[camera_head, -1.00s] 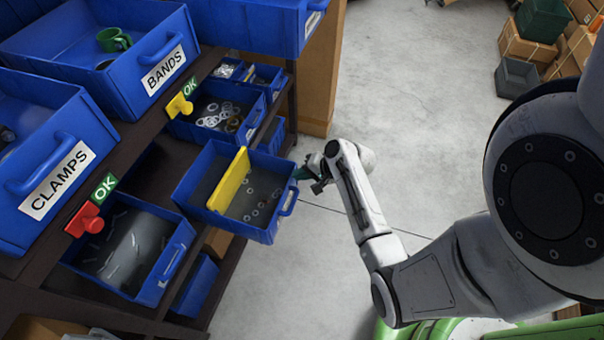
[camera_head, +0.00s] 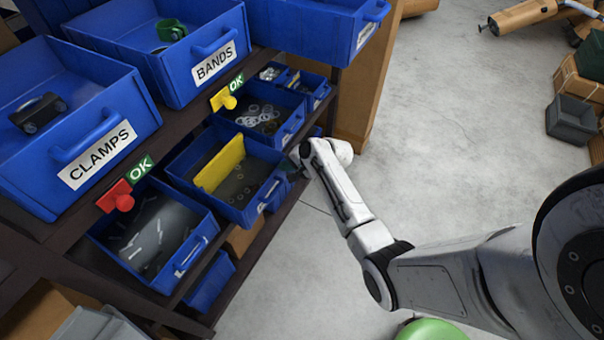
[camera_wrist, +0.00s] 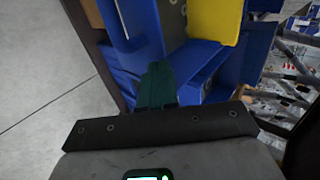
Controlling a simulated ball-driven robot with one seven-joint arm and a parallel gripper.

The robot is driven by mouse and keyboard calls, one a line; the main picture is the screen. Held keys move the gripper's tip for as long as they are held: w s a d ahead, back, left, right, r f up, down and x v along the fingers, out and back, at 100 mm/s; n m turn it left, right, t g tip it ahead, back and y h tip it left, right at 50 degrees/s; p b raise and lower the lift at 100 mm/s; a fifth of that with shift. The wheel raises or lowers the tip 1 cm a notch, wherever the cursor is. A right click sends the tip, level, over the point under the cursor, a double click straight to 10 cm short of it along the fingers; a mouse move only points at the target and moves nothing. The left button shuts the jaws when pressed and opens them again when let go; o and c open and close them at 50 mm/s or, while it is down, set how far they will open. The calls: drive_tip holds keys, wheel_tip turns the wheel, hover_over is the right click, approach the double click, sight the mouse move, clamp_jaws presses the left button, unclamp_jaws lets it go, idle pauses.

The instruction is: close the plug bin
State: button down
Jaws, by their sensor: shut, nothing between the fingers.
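A blue bin (camera_head: 229,207) with a yellow divider and small ring-shaped parts sits in the lower row of the rack; I take it to be the plug bin, but I can read no label on it. Its front stands slightly out from the shelf. My gripper (camera_head: 295,172) is shut and empty at the right end of its front, by the handle. In the wrist view the dark green fingers (camera_wrist: 157,82) are against or very close to blue bin plastic; contact is unclear. The yellow divider (camera_wrist: 216,20) shows beyond them.
A bin of metal pieces (camera_head: 153,237) is to the left and a bin of washers (camera_head: 262,118) to the right. The clamps bin (camera_head: 78,128) and bands bin (camera_head: 172,58) jut out above. Bare floor (camera_head: 450,130) lies right of the rack.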

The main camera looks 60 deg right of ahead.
drive_tip(key=w+b, duration=0.2)
drive_tip(key=w, duration=0.6)
drive_tip(key=shift+w+a+b, duration=0.15)
drive_tip(key=shift+b, duration=0.25)
drive_tip(key=shift+w, duration=0.15)
drive_tip(key=shift+r, duration=0.1)
